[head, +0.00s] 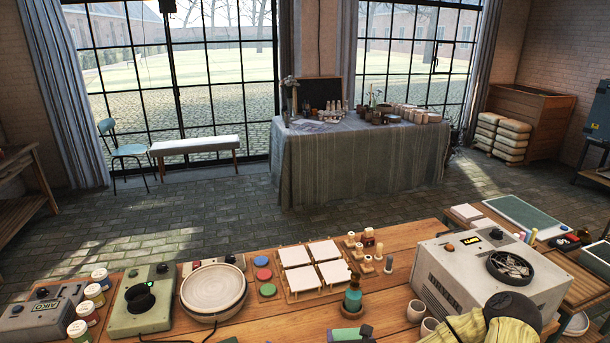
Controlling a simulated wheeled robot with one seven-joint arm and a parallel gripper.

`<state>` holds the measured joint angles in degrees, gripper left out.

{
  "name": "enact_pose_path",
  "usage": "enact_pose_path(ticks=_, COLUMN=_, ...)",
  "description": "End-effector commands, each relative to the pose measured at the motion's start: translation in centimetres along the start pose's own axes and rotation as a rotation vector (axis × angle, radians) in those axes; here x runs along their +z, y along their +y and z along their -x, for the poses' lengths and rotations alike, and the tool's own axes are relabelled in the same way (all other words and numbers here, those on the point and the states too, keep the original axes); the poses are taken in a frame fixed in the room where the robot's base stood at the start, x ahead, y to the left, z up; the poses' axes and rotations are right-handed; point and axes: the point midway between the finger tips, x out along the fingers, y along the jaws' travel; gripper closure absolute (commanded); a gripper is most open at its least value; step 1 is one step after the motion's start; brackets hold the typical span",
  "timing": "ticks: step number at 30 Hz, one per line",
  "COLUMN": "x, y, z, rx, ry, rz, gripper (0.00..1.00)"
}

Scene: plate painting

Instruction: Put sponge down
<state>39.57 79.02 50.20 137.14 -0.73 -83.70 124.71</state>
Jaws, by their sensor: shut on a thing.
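A green sponge (344,335) shows at the bottom edge of the head view, partly cut off, over the front of the wooden worktable (255,325). A dark fingertip of my gripper (366,331) is against its right end, and the gripper is shut on the sponge. The rest of the gripper is below the frame. I cannot tell whether the sponge touches the table.
A round plate (213,287) sits on a wheel at left, beside a green device (143,300) and paint jars (94,294). White tiles (315,264) lie on a wooden board behind. A grey machine (455,280) and cups (418,308) stand to the right.

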Motion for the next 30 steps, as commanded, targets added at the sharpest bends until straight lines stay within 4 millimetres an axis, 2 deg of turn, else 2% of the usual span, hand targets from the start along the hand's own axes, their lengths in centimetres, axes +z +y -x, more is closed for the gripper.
enact_pose_path(ticks=1, x=-0.7, y=-1.3, z=0.3, rx=-0.019, ry=0.005, rz=-0.008, gripper=0.43)
enact_pose_path(ticks=3, x=-1.9, y=-2.4, z=0.5, rx=-0.035, ry=0.004, rz=-0.017, gripper=0.43)
enact_pose_path(ticks=6, x=-2.9, y=-3.4, z=0.7, rx=-0.047, ry=0.002, rz=-0.022, gripper=0.43)
enact_pose_path(ticks=19, x=-3.6, y=-3.6, z=0.7, rx=-0.049, ry=0.002, rz=-0.023, gripper=0.43)
enact_pose_path(ticks=30, x=-9.0, y=-3.4, z=2.2, rx=-0.049, ry=0.004, rz=-0.025, gripper=0.43)
